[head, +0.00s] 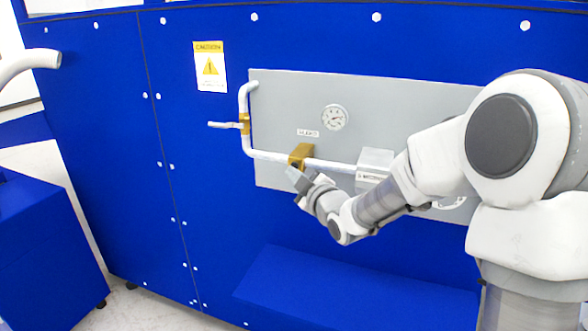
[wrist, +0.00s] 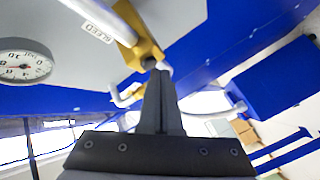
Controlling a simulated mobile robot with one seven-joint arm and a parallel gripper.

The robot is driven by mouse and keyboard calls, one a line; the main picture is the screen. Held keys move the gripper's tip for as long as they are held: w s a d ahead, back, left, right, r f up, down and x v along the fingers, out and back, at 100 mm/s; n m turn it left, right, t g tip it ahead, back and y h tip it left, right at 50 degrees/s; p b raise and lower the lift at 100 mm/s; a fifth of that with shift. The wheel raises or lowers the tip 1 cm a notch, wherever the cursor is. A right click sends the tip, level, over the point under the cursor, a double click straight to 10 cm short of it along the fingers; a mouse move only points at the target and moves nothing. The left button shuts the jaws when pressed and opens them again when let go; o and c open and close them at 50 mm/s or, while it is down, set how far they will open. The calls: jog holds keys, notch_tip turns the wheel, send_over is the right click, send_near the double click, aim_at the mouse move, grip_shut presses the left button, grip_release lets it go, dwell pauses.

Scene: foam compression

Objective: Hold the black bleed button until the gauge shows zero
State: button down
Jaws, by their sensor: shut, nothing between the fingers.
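The round white gauge (head: 335,117) is on the grey panel, with a dark needle too small to read surely. It also shows turned over at the left of the wrist view (wrist: 22,66). A brass block (head: 302,151) sits on the pipe under the BLEED label (head: 308,133); it also shows in the wrist view (wrist: 146,50). The black bleed button (wrist: 149,63) is a small dark spot on this block. My gripper (head: 292,174) is shut and empty, its fingertips (wrist: 160,73) right at the button. I cannot tell whether they touch or press it.
A white pipe (head: 335,166) runs across the panel (head: 420,105) to a grey box (head: 376,160) on the right. A lever handle (head: 225,125) sticks out at the left. A blue ledge (head: 350,285) juts out below.

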jog(key=shift+w+d, duration=0.25)
jog(key=shift+w, duration=0.25)
dwell(2.9)
dwell(2.0)
jog(key=shift+s+a+b, duration=0.35)
jog(key=shift+s+b, duration=0.45)
jog(key=shift+s, duration=0.05)
jog(key=s, duration=0.1)
jog(key=s+a+b, duration=0.1)
jog(key=s, duration=0.1)
jog(key=s+b, duration=0.1)
jog(key=shift+s+a, duration=0.4)
